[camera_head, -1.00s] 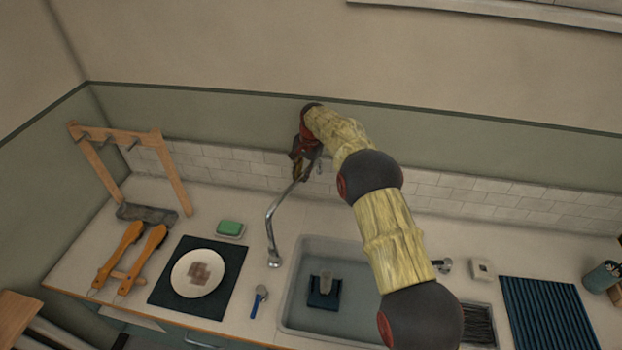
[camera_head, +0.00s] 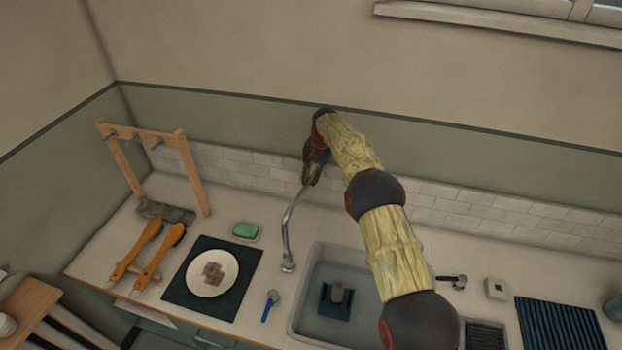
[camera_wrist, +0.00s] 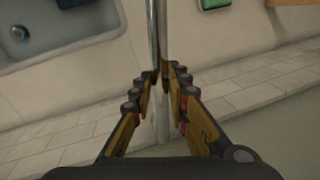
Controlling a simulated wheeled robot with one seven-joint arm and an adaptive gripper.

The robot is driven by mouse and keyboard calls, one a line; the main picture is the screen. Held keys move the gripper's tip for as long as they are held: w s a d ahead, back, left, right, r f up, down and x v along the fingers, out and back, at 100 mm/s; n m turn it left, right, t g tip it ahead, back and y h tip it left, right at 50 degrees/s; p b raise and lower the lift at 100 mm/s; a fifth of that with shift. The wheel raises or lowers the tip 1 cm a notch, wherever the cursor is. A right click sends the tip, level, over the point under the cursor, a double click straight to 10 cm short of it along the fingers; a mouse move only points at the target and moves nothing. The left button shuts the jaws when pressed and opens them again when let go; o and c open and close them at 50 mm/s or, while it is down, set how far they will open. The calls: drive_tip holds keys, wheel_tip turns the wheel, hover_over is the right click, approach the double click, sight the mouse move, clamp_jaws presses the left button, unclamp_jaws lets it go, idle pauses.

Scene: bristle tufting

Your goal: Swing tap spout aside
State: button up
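The tap spout (camera_head: 288,228) is a thin curved metal pipe rising from its base on the counter, just left of the sink (camera_head: 303,308). In the head view its upper end reaches my gripper (camera_head: 309,181), near the tiled wall. In the wrist view the spout (camera_wrist: 154,35) runs lengthwise between the two yellow-and-black fingers of my gripper (camera_wrist: 162,78). The fingers are drawn in close on both sides of the pipe, with little gap. The spout's outlet end is hidden by my gripper in the head view.
Left of the spout are a green sponge (camera_head: 245,230), a plate (camera_head: 230,284) on a dark mat (camera_head: 180,290), and a blue-handled tool (camera_head: 270,304). A wooden rack (camera_head: 193,175) stands farther left. A tap lever (camera_head: 454,281) sits right of the sink.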

drive_tip(key=o, duration=0.5)
drive_tip(key=r, duration=0.4)
drive_tip(key=d+r, duration=0.1)
drive_tip(key=r, duration=0.2)
drive_tip(key=d+r, duration=0.1)
drive_tip(key=r, duration=0.3)
drive_tip(key=shift+s+r, duration=0.35)
drive_tip(key=shift+s, duration=0.05)
